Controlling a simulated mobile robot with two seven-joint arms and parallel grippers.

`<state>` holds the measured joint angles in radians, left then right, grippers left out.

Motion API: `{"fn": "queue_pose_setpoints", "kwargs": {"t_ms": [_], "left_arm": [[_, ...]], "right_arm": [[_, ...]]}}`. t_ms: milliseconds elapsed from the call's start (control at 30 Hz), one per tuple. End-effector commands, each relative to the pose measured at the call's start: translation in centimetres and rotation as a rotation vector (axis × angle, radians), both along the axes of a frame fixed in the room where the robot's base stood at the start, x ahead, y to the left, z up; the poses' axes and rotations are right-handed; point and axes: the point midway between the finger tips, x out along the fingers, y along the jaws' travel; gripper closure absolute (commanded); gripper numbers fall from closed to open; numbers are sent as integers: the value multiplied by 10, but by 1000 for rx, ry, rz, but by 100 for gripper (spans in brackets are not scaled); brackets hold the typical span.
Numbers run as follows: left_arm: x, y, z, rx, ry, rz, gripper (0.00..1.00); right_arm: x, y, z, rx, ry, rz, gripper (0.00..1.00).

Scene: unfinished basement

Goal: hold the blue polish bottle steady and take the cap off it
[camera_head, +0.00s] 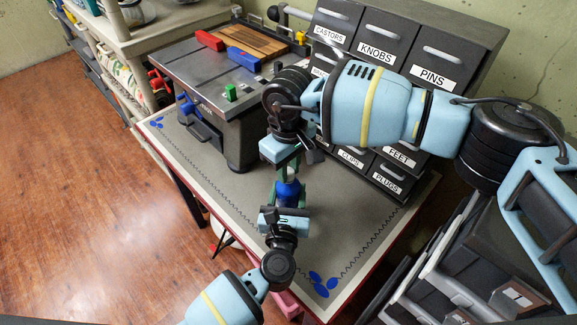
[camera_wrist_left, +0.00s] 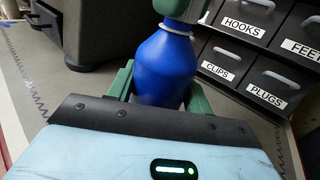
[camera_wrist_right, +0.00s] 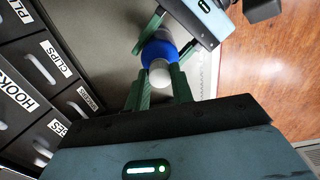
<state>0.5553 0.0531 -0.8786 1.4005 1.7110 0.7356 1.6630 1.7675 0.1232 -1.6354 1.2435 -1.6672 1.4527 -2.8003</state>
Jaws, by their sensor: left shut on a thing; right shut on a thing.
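The blue polish bottle (camera_head: 288,192) stands upright over the front part of the grey-topped table. In the left wrist view the bottle (camera_wrist_left: 166,66) shows its rounded blue shoulder and a pale ring at the neck. My left gripper (camera_head: 287,204) is shut around its body, with a green finger on each side. My right gripper (camera_head: 284,172) comes down from above, shut on the pale cap (camera_wrist_right: 159,73), which lies between its green fingertips. The cap is in line with the bottle; I cannot tell whether it is still seated. The right gripper hides it in the left wrist view.
A grey drawer cabinet (camera_head: 405,50) with labelled drawers stands behind to the right. A dark machine (camera_head: 215,85) with red, blue and green blocks stands at the back left. The table (camera_head: 235,195) is bare to the left of the bottle. A shelf unit stands far left.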

Motion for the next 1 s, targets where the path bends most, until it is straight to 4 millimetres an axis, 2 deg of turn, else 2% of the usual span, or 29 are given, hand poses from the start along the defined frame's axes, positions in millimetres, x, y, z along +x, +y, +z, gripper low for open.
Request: {"fn": "queue_pose_setpoints", "kwargs": {"t_ms": [467,1000], "left_arm": [[0,0,0,1,0,0,100],[0,0,0,1,0,0,100]], "right_arm": [[0,0,1,0,0,-3,100],[0,0,16,1,-1,-4,100]]}}
